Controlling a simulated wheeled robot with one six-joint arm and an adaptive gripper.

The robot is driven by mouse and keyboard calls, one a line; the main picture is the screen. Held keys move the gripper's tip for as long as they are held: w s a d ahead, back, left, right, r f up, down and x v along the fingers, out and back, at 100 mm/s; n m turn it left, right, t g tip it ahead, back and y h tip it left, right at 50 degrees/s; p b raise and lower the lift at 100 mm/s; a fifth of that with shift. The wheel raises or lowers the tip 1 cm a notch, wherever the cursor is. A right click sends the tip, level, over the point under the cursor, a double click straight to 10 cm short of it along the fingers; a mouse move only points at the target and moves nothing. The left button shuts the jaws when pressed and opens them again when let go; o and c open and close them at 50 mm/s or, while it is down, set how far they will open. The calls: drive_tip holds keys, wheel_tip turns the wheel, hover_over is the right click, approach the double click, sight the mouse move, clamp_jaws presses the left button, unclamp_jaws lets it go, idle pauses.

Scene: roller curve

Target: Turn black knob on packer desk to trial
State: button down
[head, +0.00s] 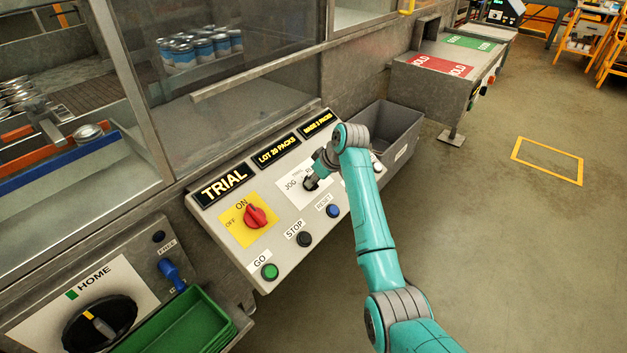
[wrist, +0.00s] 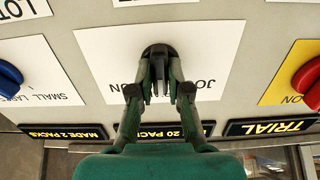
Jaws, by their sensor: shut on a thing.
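The black knob (wrist: 158,55) sits on a white plate (wrist: 95,45) on the sloped packer desk (head: 228,240). My gripper (wrist: 159,92) has its two green fingers closed in on the knob's narrow grip, one on each side. In the head view my gripper (head: 317,177) covers most of the knob. A lit display (head: 225,184) reads "TRIAL".
A red ON/OFF knob (head: 255,216) is left of the black knob. Green GO (head: 270,271), black STOP (head: 304,239) and blue RESET (head: 333,211) buttons line the front. A blue knob (wrist: 8,80) is on the other side. Displays run along the desk's upper edge.

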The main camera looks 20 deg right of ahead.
idle(0.4)
drive_tip(key=c, duration=1.1)
unclamp_jaws()
drive_tip(key=v, duration=1.2)
drive_tip(key=shift+s+d, duration=0.1)
